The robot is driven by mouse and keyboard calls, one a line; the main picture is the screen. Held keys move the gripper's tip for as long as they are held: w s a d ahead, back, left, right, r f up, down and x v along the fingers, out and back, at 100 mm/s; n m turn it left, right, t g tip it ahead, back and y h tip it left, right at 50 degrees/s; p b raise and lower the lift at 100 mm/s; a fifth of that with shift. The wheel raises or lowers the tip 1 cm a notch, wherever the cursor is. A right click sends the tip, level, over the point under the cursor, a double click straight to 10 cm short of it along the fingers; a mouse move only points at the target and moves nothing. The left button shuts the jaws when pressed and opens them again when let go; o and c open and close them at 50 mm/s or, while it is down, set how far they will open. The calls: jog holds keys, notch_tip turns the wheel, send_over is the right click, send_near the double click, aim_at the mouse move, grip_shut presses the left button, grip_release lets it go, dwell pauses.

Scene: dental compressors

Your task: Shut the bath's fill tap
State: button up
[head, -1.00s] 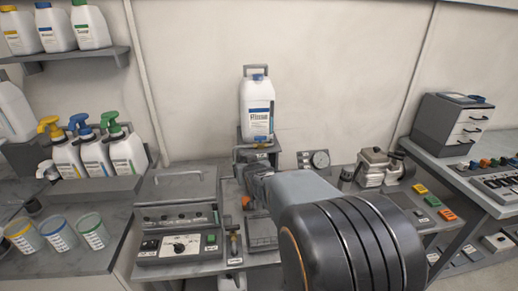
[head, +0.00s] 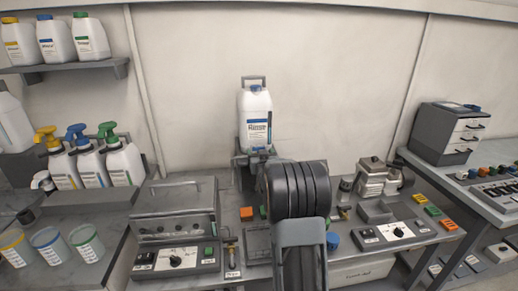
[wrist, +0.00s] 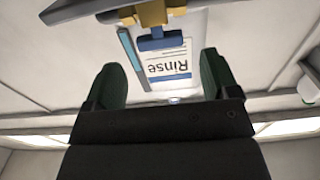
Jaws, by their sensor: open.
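A white Rinse canister (head: 256,118) with a blue cap stands on a raised stand against the back wall. A brass tap with a blue handle (wrist: 163,38) shows upside down in front of the canister's label (wrist: 170,68) in the wrist view. In the head view the blue handle (head: 262,150) shows just above my arm. My gripper (wrist: 163,80) is open and empty, its dark green fingers on either side of the label and tap in the wrist view. I cannot tell how far the handle is from the fingers. My arm hides most of the gripper in the head view.
A lidded grey bath unit (head: 175,228) with a dial panel stands left of my arm. A small brass valve (head: 231,252) stands beside it. An orange block (head: 246,213), a metal device (head: 372,178) and a dial box (head: 397,232) share the bench.

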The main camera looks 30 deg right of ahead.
jog(key=shift+p+x, duration=0.3)
jog(key=shift+x, duration=1.65)
jog(key=shift+c, duration=0.2)
jog(key=c, duration=0.9)
